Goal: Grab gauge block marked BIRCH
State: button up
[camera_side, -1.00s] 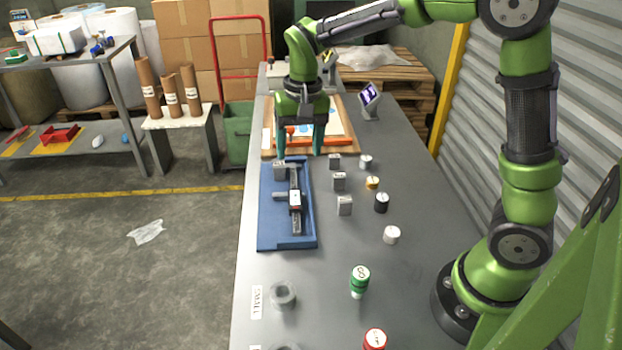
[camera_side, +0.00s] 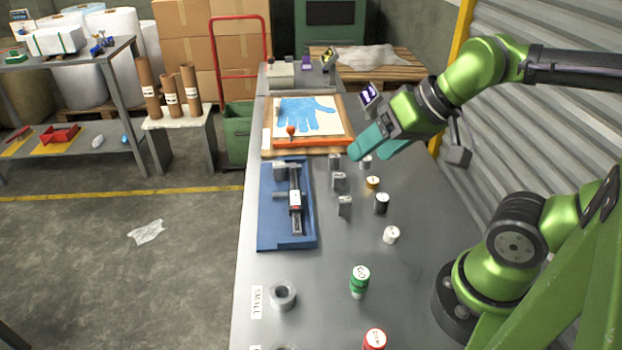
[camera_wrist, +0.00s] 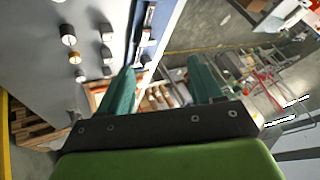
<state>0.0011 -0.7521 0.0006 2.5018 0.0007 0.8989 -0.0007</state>
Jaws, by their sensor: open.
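Several small grey blocks stand on the grey table in the side view: a far one (camera_side: 334,161), a middle one (camera_side: 339,181) and a near one (camera_side: 344,206). Another grey block (camera_side: 279,171) sits at the far end of the blue tray (camera_side: 270,232), beside a caliper-like tool (camera_side: 295,200). Their markings are too small to read, so I cannot tell which is BIRCH. My gripper (camera_side: 372,150) is tilted, open and empty, above the table to the right of the far block. In the wrist view its teal fingers (camera_wrist: 162,70) are apart with nothing between them.
Right of the blocks stand small cylinders: grey (camera_side: 366,162), orange (camera_side: 372,182), black (camera_side: 381,203) and white (camera_side: 391,234). A framed board with a blue hand shape (camera_side: 309,117) lies beyond the tray.

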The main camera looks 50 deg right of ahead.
jog(key=shift+o, duration=0.7)
jog(key=n+g+h, duration=0.1)
jog(key=n+g, duration=0.5)
jog(key=n, duration=0.7)
send_over(279, 164)
jog(key=f, duration=1.6)
jog(key=shift+s, duration=0.3)
jog(key=shift+w+d+f, duration=0.1)
jog(key=shift+w+f, duration=0.05)
jog(key=shift+f, duration=1.25)
jog(key=shift+w+f, duration=0.15)
jog(key=shift+f, duration=1.2)
